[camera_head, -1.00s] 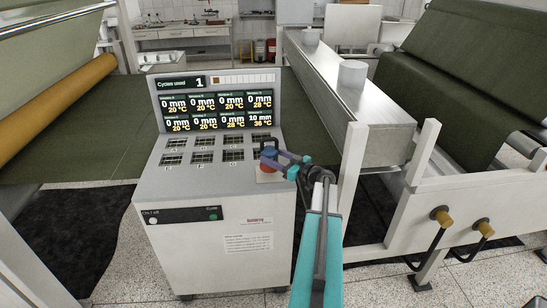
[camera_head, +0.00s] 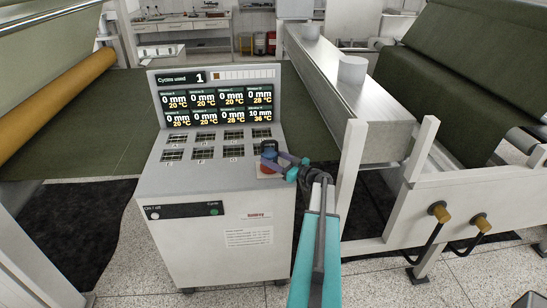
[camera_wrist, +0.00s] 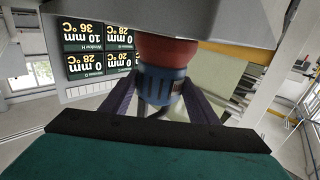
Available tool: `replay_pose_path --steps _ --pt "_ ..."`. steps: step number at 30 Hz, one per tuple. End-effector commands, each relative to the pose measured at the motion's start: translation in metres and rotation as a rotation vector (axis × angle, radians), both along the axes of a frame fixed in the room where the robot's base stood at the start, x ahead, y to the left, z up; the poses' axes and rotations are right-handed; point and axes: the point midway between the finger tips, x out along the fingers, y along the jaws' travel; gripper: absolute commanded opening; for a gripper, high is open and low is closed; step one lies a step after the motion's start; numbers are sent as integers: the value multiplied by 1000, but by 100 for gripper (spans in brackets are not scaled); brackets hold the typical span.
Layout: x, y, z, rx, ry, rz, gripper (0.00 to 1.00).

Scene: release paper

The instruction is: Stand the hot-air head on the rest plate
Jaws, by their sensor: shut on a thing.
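The hot-air head, a dark blue ribbed body (camera_head: 268,148), is on the right of the console top. It also shows in the wrist view (camera_wrist: 160,84), where the picture is upside down, with a red part (camera_wrist: 165,48) at its console end. My gripper (camera_head: 274,158) reaches in from the right and is shut on the head; its purple fingers lie on both sides in the wrist view (camera_wrist: 160,92). The red part (camera_head: 267,168) shows below the head over a pale patch. I cannot clearly tell the rest plate from the console top there, nor whether they touch.
The console (camera_head: 220,235) has a display panel (camera_head: 217,100) and several small grilles in its top. A long metal beam (camera_head: 365,105) and white posts (camera_head: 352,165) stand close to the right of my arm. Green fabric rolls (camera_head: 455,65) lie beyond.

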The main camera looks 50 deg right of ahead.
Motion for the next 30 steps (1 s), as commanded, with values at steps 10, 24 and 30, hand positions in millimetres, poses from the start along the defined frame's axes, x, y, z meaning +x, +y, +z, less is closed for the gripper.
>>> replay_pose_path --steps 10,24,30 --pt "0 0 -2 0 0 0 73" --pt "-4 0 0 0 0 -1 73" --pt "-23 -1 -1 1 0 -2 73"
